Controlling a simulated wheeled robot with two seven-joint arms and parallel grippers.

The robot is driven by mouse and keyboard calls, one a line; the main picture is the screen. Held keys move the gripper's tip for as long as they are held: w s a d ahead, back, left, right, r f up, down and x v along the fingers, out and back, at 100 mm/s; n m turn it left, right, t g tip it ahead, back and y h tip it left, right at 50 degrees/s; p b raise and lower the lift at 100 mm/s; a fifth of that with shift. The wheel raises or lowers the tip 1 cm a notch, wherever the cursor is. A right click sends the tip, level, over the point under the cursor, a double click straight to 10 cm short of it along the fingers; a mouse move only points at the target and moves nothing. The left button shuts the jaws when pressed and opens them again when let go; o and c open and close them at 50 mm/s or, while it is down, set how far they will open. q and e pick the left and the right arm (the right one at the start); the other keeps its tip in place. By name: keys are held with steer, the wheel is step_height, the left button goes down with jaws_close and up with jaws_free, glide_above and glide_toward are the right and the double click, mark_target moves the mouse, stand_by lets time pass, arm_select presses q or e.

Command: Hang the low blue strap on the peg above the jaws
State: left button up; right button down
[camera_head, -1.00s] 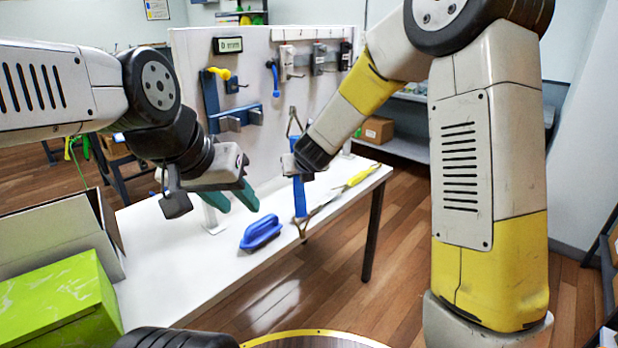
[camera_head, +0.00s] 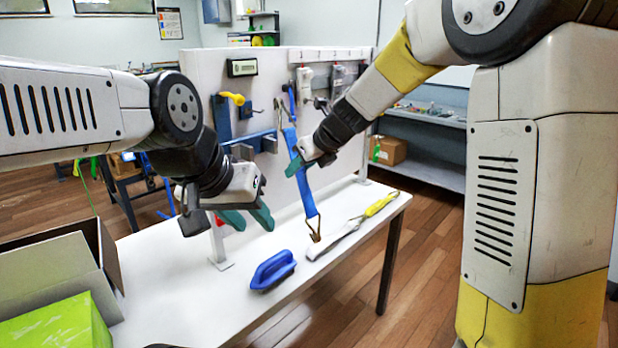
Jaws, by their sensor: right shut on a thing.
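A blue strap (camera_head: 309,195) with a metal loop at its top and a metal hook at its lower end hangs in front of the board (camera_head: 220,60). My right gripper (camera_head: 299,168) is shut on it, near the upper part of the blue webbing. The strap leans, with its lower end to the right, over the table. The blue-and-grey jaws (camera_head: 243,148) are on the board, left of the strap. A small dark peg (camera_head: 259,110) shows above them. My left gripper (camera_head: 247,216) is open and empty, below the jaws and in front of the board.
Another blue strap (camera_head: 292,102) hangs on the board behind the held one. An open box (camera_head: 90,255) and a green box (camera_head: 60,328) are at lower left.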

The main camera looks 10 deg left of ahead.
steer(key=shift+s+r+n, duration=0.1)
steer(key=shift+r+n, duration=0.2)
steer(key=shift+r, duration=0.3)
steer(key=shift+a+r, duration=0.1)
steer(key=shift+a, duration=0.15)
steer(key=w+a+f, duration=0.2)
steer(key=w+a, duration=0.4)
steer(key=a, duration=0.1)
steer(key=shift+a, duration=0.25)
stand_by(0.4)
steer(key=shift+w, duration=0.1)
stand_by(0.4)
steer(key=c, duration=0.9)
jaws_free()
steer(key=shift+c, duration=0.2)
steer(key=shift+f+g, duration=0.1)
steer(key=shift+g, duration=0.2)
